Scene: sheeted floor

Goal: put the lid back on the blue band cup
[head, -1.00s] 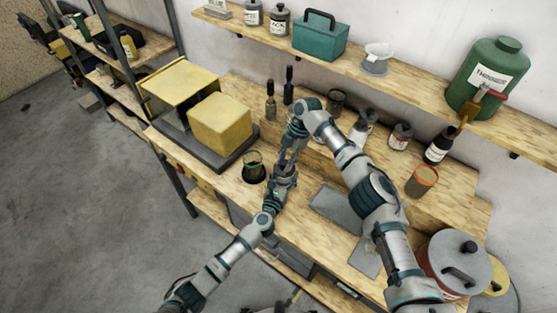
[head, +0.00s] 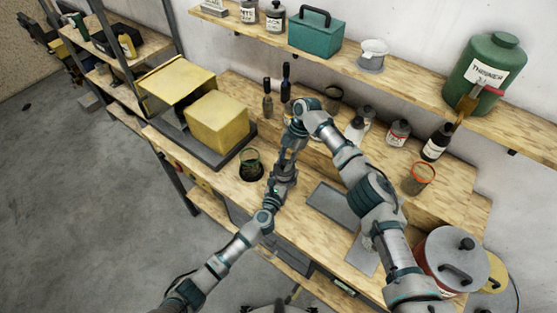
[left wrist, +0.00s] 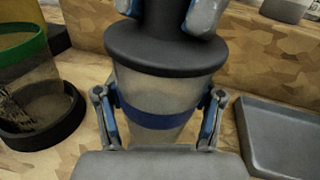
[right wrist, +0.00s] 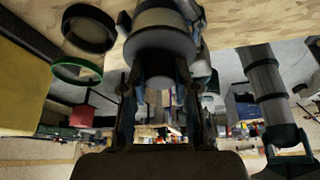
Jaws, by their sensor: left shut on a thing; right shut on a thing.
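The blue band cup (left wrist: 160,108) is a pale, cloudy cup with a dark blue band, upright in the left wrist view. My left gripper (left wrist: 158,101) is shut on it at the band, one finger on each side. The black lid (left wrist: 165,50) lies over the cup's mouth and looks level; no gap shows, but I cannot tell whether it is fully pressed down. My right gripper (left wrist: 168,14) is shut on the lid's upright knob from above. In the head view my right gripper (head: 289,150) and left gripper (head: 281,178) meet and hide the cup.
A green-rimmed cup (head: 250,165) stands in a black ring left of my grippers. A grey tray (head: 332,204) lies to their right. An orange-rimmed cup (head: 418,178) and several bottles stand at the back right. Yellow boxes (head: 217,122) stand at the back left.

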